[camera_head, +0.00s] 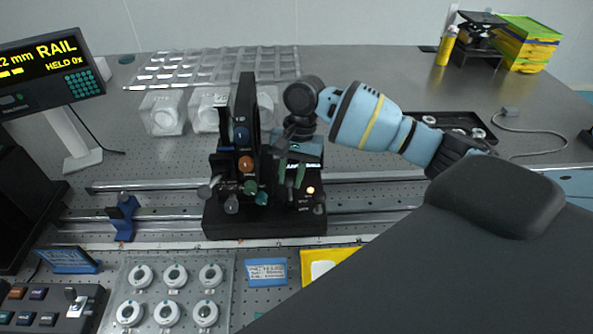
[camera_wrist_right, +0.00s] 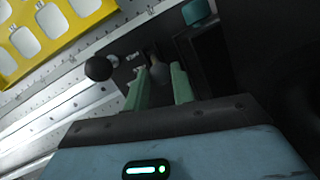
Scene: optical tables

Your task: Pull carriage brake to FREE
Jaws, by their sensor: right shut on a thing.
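The black carriage (camera_head: 265,226) stands on the rails in the middle of the head view, with several coloured knobs on its front. My right gripper (camera_head: 291,177) reaches down to the carriage's right side. Its two green fingers also show in the wrist view (camera_wrist_right: 160,82), closed around a slim grey lever (camera_wrist_right: 156,66), apparently the brake lever. Most of the lever is hidden between the fingers. The small panel lettering is too small to read. My left gripper is not in view.
A display (camera_head: 50,70) at the left reads "RAIL" and "HELD 0x". The rail (camera_head: 375,177) runs both ways from the carriage; a blue clamp (camera_head: 123,218) sits at its left. A tray of white rings (camera_head: 145,298) lies in front. A dark ball knob (camera_wrist_right: 99,68) stands beside the fingers.

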